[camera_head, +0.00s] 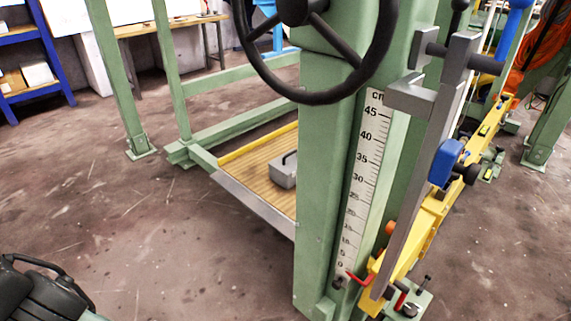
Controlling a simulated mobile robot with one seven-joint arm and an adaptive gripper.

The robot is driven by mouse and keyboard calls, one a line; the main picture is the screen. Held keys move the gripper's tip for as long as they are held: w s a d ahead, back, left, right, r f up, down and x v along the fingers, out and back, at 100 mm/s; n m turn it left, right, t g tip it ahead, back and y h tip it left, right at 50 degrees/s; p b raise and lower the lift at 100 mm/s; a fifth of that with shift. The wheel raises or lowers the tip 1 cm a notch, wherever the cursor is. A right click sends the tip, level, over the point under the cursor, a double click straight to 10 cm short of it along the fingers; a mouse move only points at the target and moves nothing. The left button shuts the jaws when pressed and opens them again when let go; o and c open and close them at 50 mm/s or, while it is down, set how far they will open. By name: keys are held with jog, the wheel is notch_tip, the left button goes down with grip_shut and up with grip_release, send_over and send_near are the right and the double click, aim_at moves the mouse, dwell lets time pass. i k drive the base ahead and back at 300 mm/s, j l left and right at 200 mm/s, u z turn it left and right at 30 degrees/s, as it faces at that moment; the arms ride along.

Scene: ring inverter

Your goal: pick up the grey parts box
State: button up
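The grey parts box (284,170) is a small grey case with a raised handle on its lid. It rests on the slatted wooden platform (258,192) of the green machine, left of the thick green column. The column stands close to its right side, and the box's top and front show clearly.
The green column (325,190) with a centimetre scale and a black handwheel (313,97) stands in front. Green posts and rails frame the platform. A yellow beam (432,215) lies right. A dark, unclear shape (38,292) fills the lower left corner. Left floor is clear.

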aim_at(283, 170)
jog(key=i+j, duration=1.85)
jog(key=i+j+z, duration=0.5)
jog(key=j+z, duration=0.25)
jog(key=l+z, duration=0.1)
jog(key=z, duration=1.2)
